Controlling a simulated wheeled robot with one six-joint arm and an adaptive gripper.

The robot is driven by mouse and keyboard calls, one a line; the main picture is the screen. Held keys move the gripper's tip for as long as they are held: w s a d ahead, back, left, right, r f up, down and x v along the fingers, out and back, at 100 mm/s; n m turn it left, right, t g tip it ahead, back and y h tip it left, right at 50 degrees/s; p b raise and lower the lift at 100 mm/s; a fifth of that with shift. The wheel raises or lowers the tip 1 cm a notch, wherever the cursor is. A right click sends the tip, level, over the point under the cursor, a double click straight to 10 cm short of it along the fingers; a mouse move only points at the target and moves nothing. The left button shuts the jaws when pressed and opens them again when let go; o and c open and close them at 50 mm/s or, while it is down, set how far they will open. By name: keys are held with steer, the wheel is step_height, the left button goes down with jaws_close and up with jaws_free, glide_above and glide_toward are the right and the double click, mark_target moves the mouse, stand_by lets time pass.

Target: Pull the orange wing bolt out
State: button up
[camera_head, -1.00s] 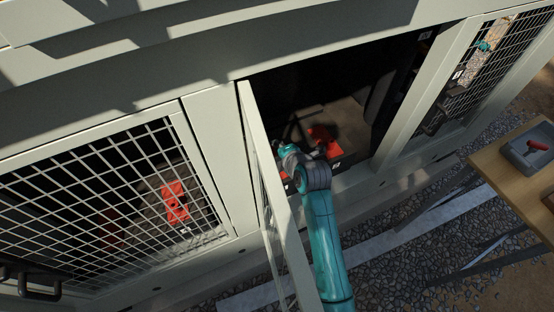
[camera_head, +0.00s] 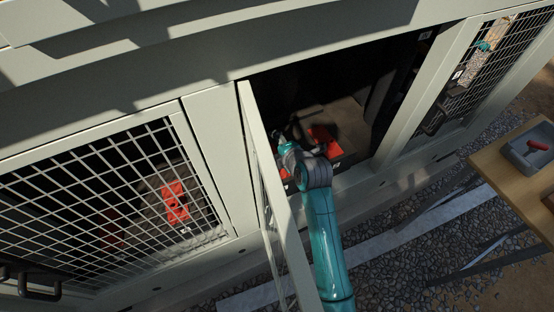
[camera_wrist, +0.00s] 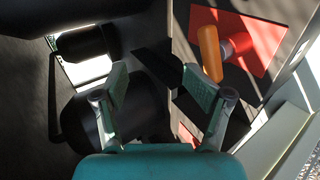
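The orange wing bolt (camera_wrist: 210,52) shows in the wrist view at the upper right, standing out from a red plate (camera_wrist: 252,38) with a grey round collar at its side. My gripper (camera_wrist: 158,88) is open and empty, its two pale green finger pads spread apart. The bolt appears ahead of and to the right of the fingers, apart from them. In the head view my arm reaches into the open bay, and the red part (camera_head: 322,134) shows just behind my wrist. The bolt and fingertips cannot be made out there.
An open door (camera_head: 265,165) stands close left of my arm. A mesh panel (camera_head: 110,205) covers the left bay, with another red part behind it. A black cylinder (camera_wrist: 85,43) is left of my fingers. A wooden table with a grey tray (camera_head: 530,150) stands right.

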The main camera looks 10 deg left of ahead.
steer(key=shift+o, duration=0.5)
steer(key=v, duration=0.7)
stand_by(0.3)
steer(key=v, duration=1.2)
